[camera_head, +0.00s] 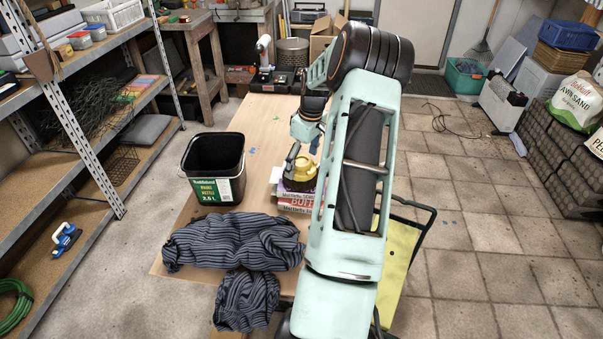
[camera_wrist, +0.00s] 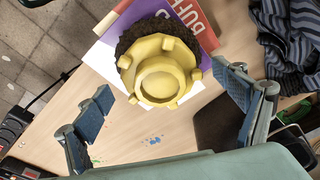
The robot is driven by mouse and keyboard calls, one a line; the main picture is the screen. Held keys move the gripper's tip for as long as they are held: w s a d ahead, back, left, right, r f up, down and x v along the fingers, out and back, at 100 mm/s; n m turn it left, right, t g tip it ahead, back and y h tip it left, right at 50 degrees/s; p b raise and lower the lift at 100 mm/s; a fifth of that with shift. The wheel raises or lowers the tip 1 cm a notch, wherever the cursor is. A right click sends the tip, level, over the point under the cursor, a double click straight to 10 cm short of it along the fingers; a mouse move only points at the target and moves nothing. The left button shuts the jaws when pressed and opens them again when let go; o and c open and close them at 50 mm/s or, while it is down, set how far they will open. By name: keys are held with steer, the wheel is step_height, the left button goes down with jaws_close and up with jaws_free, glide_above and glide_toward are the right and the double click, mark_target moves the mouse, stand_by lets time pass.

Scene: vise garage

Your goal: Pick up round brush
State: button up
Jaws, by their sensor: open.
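The round brush (camera_head: 300,167) has a yellow body and lies on a small stack of books (camera_head: 296,203) on the wooden table. In the wrist view the brush (camera_wrist: 160,72) shows its yellow, knobbed top with a round hub, and dark brown bristles along its far edge. My gripper (camera_head: 304,150) is just above the brush in the head view, which my arm partly hides. In the wrist view my gripper (camera_wrist: 167,106) is open. Its blue-padded fingers stand apart to the left and right of the brush, with nothing between them in contact.
A black bin (camera_head: 213,164) stands left of the books. A striped cloth (camera_head: 234,245) lies crumpled at the near table edge. A black device with a lever (camera_head: 265,73) and a metal pot (camera_head: 292,54) are at the far end. The table (camera_head: 262,120) is bare between.

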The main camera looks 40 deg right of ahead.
steer(key=shift+w+f, duration=0.1)
steer(key=shift+f, duration=0.25)
steer(key=shift+c, duration=0.3)
steer(key=c, duration=1.4)
steer(key=shift+o, duration=0.2)
steer(key=shift+r, duration=0.15)
steer(key=shift+r, duration=0.25)
step_height(320, 180, up, 2)
steer(key=shift+r, duration=0.1)
steer(key=s+a+r, duration=0.1)
steer(key=s+r, duration=0.9)
steer(key=s, duration=0.4)
steer(key=shift+a, duration=0.35)
